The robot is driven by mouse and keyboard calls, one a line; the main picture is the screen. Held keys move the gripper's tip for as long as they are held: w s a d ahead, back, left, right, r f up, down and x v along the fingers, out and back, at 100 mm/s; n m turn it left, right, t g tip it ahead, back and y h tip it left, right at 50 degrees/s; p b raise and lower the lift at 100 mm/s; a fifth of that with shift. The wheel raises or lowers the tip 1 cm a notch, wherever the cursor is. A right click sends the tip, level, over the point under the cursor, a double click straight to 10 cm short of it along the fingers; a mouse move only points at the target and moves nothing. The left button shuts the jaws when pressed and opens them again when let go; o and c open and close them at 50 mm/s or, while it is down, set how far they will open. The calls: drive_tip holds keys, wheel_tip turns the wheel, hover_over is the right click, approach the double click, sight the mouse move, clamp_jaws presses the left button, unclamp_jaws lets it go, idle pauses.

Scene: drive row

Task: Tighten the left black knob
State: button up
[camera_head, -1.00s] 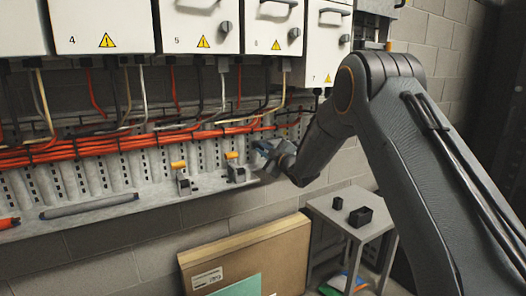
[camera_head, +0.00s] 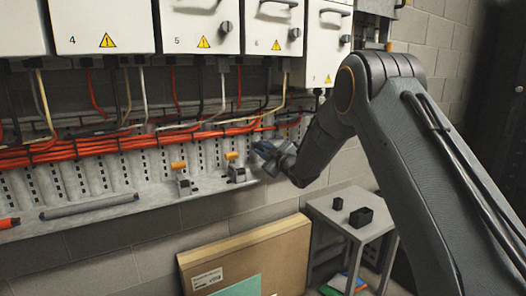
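Two small grey fixtures with orange handles stand on the metal ledge, and each has a small dark part low at its front. The left fixture is (camera_head: 183,182) and the right fixture is (camera_head: 236,168). Dark rotary knobs are on the white boxes above: the leftmost on box 5 (camera_head: 225,27), one on box 6 (camera_head: 294,33), one on box 7 (camera_head: 345,39). I cannot tell which one is the left black knob. My gripper (camera_head: 262,149) is just right of the right fixture, apparently apart from it. Its fingers are too small and dark to tell their opening.
Orange and other cables (camera_head: 120,140) run along the perforated panel behind the ledge (camera_head: 150,199). A grey tube (camera_head: 88,206) lies on the ledge at left. A grey side table (camera_head: 345,205) with black blocks and a leaning cardboard box (camera_head: 248,255) stand below.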

drive_tip(key=shift+o, duration=0.6)
drive_tip(key=v, duration=0.7)
drive_tip(key=shift+s+d, duration=0.2)
drive_tip(key=shift+s, duration=0.15)
